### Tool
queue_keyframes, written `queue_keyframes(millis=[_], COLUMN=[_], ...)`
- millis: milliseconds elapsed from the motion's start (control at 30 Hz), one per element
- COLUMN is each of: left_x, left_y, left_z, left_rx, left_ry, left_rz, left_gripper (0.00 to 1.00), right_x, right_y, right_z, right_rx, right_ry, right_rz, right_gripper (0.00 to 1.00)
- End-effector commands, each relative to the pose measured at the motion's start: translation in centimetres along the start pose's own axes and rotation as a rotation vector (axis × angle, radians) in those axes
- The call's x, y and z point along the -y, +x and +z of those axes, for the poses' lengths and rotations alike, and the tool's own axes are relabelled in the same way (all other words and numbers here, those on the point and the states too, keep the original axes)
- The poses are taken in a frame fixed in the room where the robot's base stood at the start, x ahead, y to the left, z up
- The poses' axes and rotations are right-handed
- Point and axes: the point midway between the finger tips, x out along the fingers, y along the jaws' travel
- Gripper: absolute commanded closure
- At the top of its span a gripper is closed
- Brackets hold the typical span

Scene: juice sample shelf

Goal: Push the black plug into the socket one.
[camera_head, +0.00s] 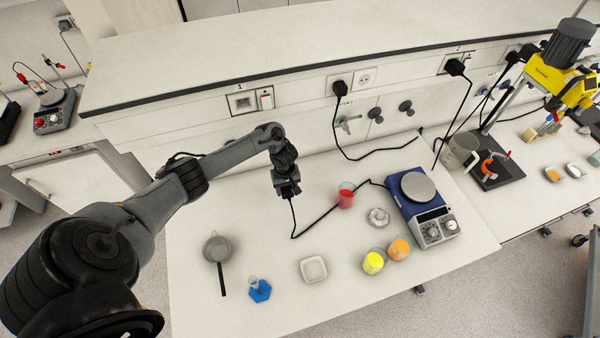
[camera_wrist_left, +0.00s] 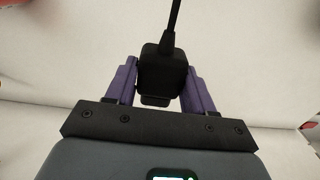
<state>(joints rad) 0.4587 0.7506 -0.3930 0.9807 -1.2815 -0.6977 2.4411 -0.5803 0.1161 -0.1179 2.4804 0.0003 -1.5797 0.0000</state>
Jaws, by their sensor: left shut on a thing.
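My left gripper (camera_head: 287,187) hangs over the bench, below and to the right of socket one, with clear space between them. In the left wrist view the black plug (camera_wrist_left: 162,68) sits between the purple fingers of the left gripper (camera_wrist_left: 160,72), which is shut on it. Its black cable (camera_wrist_left: 174,20) leaves the plug away from the palm. In the head view the cable (camera_head: 294,225) hangs to the bench and runs towards the blue hotplate. Socket one (camera_head: 242,103), marked 1, is on the wall panel, empty, beside a switch (camera_head: 266,99). My right gripper is not in view.
Another black plug (camera_head: 340,88) sits in the wall further right. The bench (camera_head: 200,290) holds a red beaker (camera_head: 346,195), a blue hotplate (camera_head: 411,189), yellow (camera_head: 373,263) and orange (camera_head: 398,249) containers, a pan (camera_head: 217,249) and a white dish (camera_head: 313,269). A shelf edge (camera_head: 250,75) overhangs the sockets.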

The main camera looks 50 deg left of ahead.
Motion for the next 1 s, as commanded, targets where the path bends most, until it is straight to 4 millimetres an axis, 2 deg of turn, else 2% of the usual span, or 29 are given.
queue_keyframes(millis=[33,100,367,667,1000], left_x=[1.4,2.5,5.0,5.4,5.4], left_y=[0.2,0.8,2.3,3.3,5.3], left_z=[0.5,1.1,2.6,2.8,2.8], left_rx=[0.0,0.0,-0.001,-0.001,-0.002], left_ry=[-0.011,-0.021,-0.026,-0.026,-0.024], left_rz=[-0.006,-0.005,-0.001,0.001,0.001], left_gripper=[0.84,0.84,0.84,0.84,0.84], right_x=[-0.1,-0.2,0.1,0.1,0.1], right_y=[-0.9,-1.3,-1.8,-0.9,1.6], right_z=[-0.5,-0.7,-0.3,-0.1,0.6], right_rx=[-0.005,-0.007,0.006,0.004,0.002], right_ry=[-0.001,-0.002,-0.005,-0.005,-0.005], right_rz=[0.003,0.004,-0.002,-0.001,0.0], right_gripper=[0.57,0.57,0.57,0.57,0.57])
